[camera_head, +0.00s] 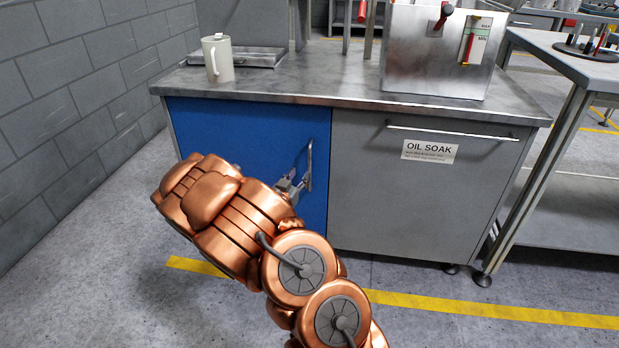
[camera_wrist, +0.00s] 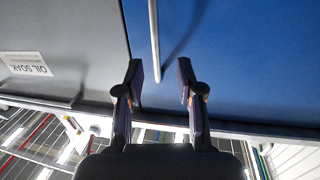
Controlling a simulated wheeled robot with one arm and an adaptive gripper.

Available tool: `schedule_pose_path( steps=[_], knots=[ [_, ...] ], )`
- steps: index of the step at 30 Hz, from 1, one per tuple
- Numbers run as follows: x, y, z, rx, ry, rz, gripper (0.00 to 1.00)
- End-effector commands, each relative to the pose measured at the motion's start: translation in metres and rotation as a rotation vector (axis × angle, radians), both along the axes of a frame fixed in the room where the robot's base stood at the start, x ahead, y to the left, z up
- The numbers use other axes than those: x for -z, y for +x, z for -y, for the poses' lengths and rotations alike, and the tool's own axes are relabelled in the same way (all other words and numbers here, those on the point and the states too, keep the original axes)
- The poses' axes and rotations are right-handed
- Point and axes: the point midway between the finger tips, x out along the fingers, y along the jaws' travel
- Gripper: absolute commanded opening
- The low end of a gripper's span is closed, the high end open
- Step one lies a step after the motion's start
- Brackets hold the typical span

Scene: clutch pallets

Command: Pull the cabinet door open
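The blue cabinet door (camera_head: 245,135) is at the left of the cabinet front and looks shut. Its vertical metal bar handle (camera_head: 310,163) is near the door's right edge. In the wrist view, which is upside down, my gripper (camera_wrist: 159,72) is open, one finger on each side of the handle's end (camera_wrist: 154,40). The bar lies closer to the left finger there; I cannot tell whether they touch. My copper arm hides the door's lower left part.
A grey panel (camera_head: 420,200) marked OIL SOAK, with a horizontal bar, is right of the door. On the worktop (camera_head: 310,85) stand a pale mug (camera_head: 218,60) and a metal box (camera_head: 435,50). A grey block wall (camera_head: 80,100) is at left. Floor before the cabinet is clear.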

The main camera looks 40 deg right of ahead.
Motion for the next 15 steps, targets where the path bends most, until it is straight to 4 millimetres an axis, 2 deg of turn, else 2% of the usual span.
schedule_pose_path(
  steps=[1, 8, 15],
  knots=[
    [0.006, -0.002, 0.002, 0.007, -0.016, 0.003, 0.37],
    [0.004, -0.001, 0.011, 0.014, -0.039, 0.01, 0.37],
    [0.005, 0.007, 0.032, 0.015, -0.039, 0.011, 0.37]
  ],
)
